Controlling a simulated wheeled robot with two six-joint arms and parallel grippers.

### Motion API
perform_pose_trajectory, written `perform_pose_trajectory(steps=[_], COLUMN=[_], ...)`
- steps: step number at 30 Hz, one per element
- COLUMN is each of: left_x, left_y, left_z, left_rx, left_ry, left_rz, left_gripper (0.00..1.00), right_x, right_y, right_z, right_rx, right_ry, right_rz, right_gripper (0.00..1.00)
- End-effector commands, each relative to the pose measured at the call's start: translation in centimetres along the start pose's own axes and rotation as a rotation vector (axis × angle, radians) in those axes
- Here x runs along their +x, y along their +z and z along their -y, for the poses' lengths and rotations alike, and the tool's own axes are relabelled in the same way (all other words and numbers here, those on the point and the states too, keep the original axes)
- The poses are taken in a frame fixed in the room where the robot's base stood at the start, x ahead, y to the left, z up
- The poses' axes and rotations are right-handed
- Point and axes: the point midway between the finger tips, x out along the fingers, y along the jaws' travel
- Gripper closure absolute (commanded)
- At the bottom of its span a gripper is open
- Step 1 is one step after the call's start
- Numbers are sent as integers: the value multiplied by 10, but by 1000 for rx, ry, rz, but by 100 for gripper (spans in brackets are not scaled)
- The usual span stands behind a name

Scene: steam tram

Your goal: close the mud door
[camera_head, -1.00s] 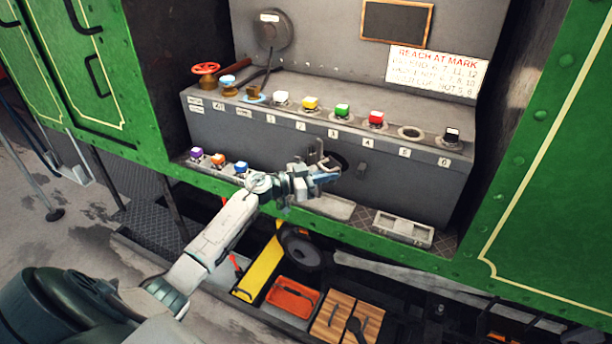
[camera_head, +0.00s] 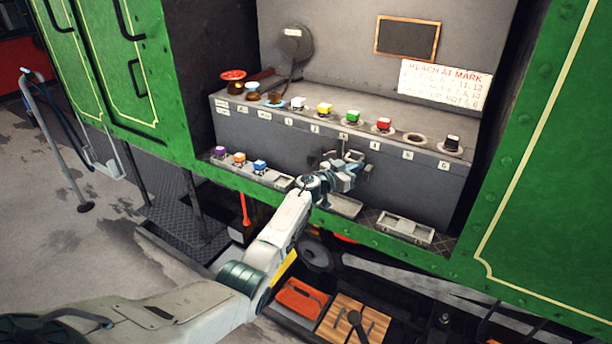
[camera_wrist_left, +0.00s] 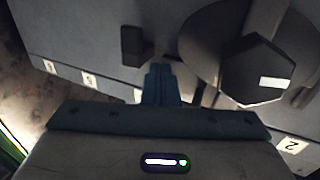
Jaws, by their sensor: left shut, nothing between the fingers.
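The mud door is a round dark plate with a crossbar and hexagonal knob, set in the front of the grey console. It shows large at the right of the left wrist view (camera_wrist_left: 225,40). In the head view my gripper and wrist cover much of it. My left gripper (camera_head: 352,181) is shut and empty in front of the console. In the left wrist view its fingertips (camera_wrist_left: 160,78) point at the console face beside the plate, next to a small dark block (camera_wrist_left: 137,46). I cannot tell how far the door stands open, or whether the fingers touch it.
A lower shelf holds purple, orange and blue knobs (camera_head: 260,167) and a pale tray (camera_head: 404,229). Green panels (camera_head: 545,200) flank the recess.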

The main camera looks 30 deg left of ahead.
Motion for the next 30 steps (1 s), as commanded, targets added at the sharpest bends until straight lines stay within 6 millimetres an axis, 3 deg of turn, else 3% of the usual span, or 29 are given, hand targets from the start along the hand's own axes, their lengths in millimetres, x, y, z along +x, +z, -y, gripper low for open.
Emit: perform_pose_trajectory(steps=[6,21,26,30], left_x=[11,12,2,-18], left_y=[-1,-3,-3,-3], left_z=[-2,-2,-1,-3], left_rx=[0,1,1,3], left_ry=[-25,-29,-29,-28], left_rz=[-1,-4,-4,-2], left_gripper=[100,100,100,100], right_x=[-3,-3,-8,-17], right_y=[-2,-2,-3,-5], right_z=[-8,-11,-11,-10], right_rx=[-3,-5,-4,-4], right_ry=[8,12,11,10], right_rz=[-2,-2,-2,-3], right_gripper=[64,64,64,64])
